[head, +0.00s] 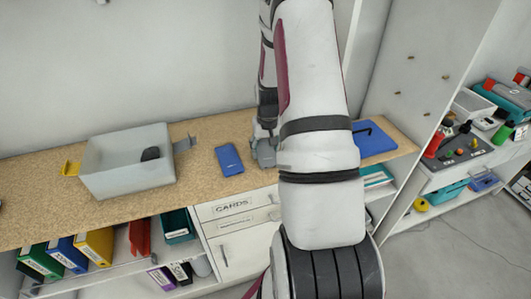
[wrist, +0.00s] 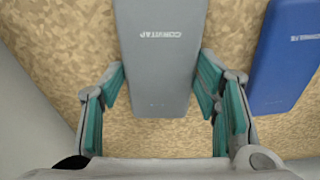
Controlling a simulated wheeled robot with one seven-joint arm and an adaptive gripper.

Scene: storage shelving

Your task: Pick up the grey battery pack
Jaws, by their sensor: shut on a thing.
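The grey battery pack (wrist: 160,55) lies between the two fingers of my gripper (wrist: 161,90) in the wrist view, its lettering facing the camera. The teal finger pads are closed against its left and right sides. In the head view my gripper (head: 264,150) is at the shelf top, mostly hidden behind my arm. The grey pack cannot be told apart from the gripper there. Whether the pack still touches the surface is hard to tell.
A blue pack (wrist: 285,55) lies just right of the grey one; it also shows in the head view (head: 229,159). A grey bin (head: 128,178) stands to the left on the speckled shelf top (head: 40,210). A blue flat object (head: 374,141) lies to the right.

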